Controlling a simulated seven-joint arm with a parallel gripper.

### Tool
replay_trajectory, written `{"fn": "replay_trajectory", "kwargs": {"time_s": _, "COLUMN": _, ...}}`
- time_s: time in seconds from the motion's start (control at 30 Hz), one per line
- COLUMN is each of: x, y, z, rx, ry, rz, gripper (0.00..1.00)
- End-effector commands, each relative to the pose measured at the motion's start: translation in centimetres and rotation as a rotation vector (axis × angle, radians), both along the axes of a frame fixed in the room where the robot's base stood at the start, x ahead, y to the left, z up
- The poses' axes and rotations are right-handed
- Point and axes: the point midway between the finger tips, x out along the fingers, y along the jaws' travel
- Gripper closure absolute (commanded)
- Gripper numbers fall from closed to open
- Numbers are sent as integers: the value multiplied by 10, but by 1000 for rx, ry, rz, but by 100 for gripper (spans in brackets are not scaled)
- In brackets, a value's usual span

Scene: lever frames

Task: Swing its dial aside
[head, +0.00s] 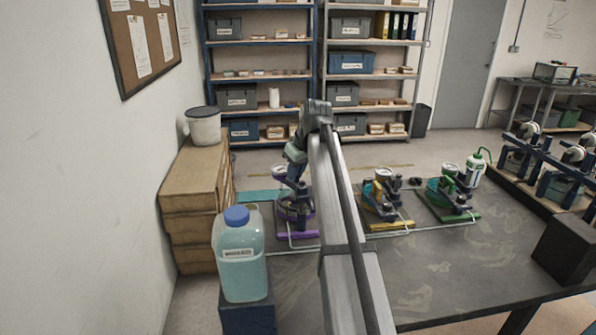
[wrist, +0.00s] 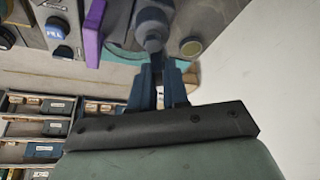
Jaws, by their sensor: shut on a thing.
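A lever frame on a purple base (head: 300,235) stands at the left end of the dark table, below the end of my arm. A pale round part (head: 281,171), perhaps its dial, shows beside my gripper (head: 291,182). In the wrist view my gripper (wrist: 162,80) has its two blue fingers close together, shut on a dark grey rounded part (wrist: 152,25) of this frame. Whether that part belongs to the dial I cannot tell. The purple base edge (wrist: 95,30) shows beside it. My arm hides some of the frame in the head view.
Similar frames on a yellow base (head: 388,225) and a green base (head: 448,208) stand to the right. A blue-capped bottle (head: 240,265) stands at the near left, with stacked boxes (head: 195,195) behind. A black block (head: 566,250) is at right.

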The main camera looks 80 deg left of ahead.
Motion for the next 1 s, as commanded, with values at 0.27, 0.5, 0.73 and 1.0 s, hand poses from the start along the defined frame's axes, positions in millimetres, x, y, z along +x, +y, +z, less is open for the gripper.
{"fn": "replay_trajectory", "kwargs": {"time_s": 0.27, "x": -5, "y": -3, "z": 0, "rx": -1, "ry": 2, "rz": 264, "gripper": 100}}
{"fn": "replay_trajectory", "kwargs": {"time_s": 0.5, "x": -9, "y": -8, "z": 0, "rx": -1, "ry": 1, "rz": 490, "gripper": 100}}
{"fn": "replay_trajectory", "kwargs": {"time_s": 0.73, "x": -11, "y": -13, "z": 0, "rx": 0, "ry": 0, "rz": 686, "gripper": 100}}
{"fn": "replay_trajectory", "kwargs": {"time_s": 1.0, "x": -13, "y": -18, "z": 0, "rx": 0, "ry": 0, "rz": 850, "gripper": 100}}
